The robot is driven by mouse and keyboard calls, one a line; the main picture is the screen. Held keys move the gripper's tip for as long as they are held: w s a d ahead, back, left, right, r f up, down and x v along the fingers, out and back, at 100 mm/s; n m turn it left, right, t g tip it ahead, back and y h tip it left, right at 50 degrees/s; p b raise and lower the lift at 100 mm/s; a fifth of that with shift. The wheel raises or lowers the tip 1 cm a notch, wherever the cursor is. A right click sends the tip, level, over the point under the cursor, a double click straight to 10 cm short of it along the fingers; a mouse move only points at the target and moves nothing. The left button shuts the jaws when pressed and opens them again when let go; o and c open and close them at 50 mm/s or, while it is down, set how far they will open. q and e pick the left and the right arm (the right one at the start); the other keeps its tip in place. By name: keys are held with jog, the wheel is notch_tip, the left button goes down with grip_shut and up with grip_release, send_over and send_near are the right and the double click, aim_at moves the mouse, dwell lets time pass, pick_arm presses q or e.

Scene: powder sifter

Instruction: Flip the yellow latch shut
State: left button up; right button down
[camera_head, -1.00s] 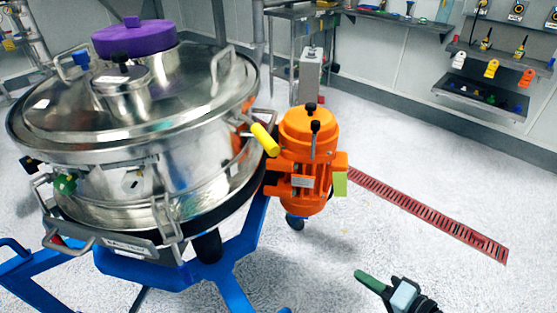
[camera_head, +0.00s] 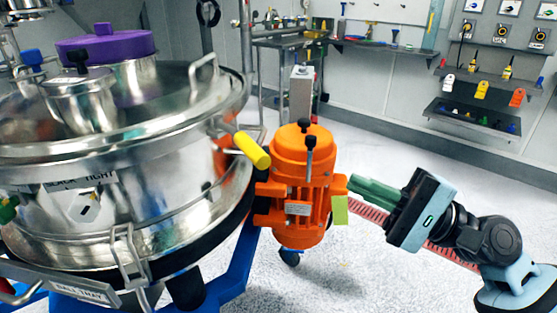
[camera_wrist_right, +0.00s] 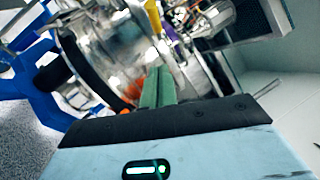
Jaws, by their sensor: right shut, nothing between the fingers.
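The yellow latch (camera_head: 252,150) sticks out from the right side of the steel sifter drum (camera_head: 165,185), just left of the orange motor. It slants down to the right. My right gripper (camera_head: 352,184) is in the head view, to the right of the orange motor, with its green fingers together and empty, pointing left. The fingers are apart from the latch. In the right wrist view the green fingers (camera_wrist_right: 158,88) point toward the steel drum (camera_wrist_right: 125,45), and a yellow piece shows at the top.
The orange motor (camera_head: 297,180) stands between my right gripper and the drum. A blue frame (camera_head: 225,275) carries the sifter. A purple lid (camera_head: 104,45) sits on top. Shelves (camera_head: 470,122) line the back wall.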

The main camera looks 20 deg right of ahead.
jog(key=shift+a+r, duration=0.1)
jog(key=p, duration=0.6)
send_near(241, 141)
jog(key=w+a, duration=0.2)
jog(key=w, duration=0.1)
jog(key=shift+a+r, duration=0.4)
